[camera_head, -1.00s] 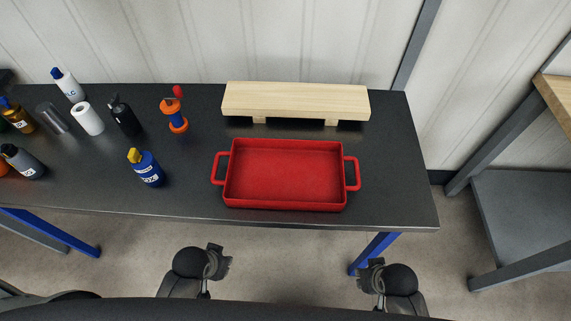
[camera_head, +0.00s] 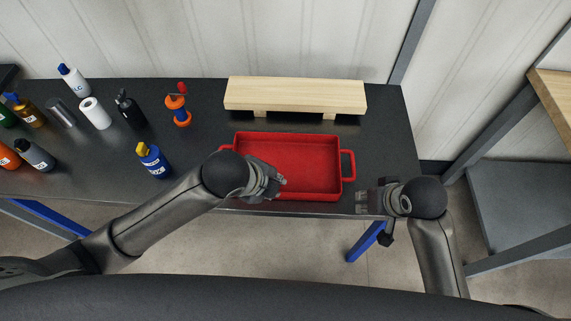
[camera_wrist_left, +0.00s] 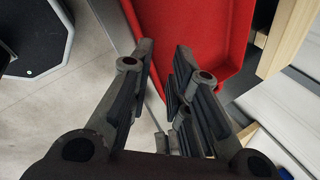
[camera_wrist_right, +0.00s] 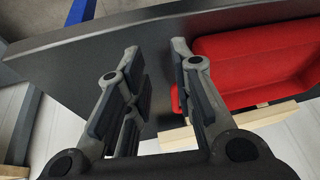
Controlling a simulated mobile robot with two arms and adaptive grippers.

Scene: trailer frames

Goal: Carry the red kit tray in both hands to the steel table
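The red kit tray (camera_head: 305,177) lies flat on the dark table (camera_head: 385,110). My left gripper (camera_head: 277,188) appears over the tray's front left part in that view, fingers apart and empty. The left wrist view shows the tray (camera_wrist_left: 205,30) beyond its open fingers (camera_wrist_left: 165,55). My right gripper (camera_head: 362,202) is open and empty at the table's front edge, right of the tray and apart from its handle. The right wrist view shows the tray (camera_wrist_right: 250,60) beside its fingers (camera_wrist_right: 155,50).
A wooden riser (camera_head: 295,95) stands behind the tray. At right is a grey frame with a lower shelf (camera_head: 520,205) and a wooden top (camera_head: 553,95).

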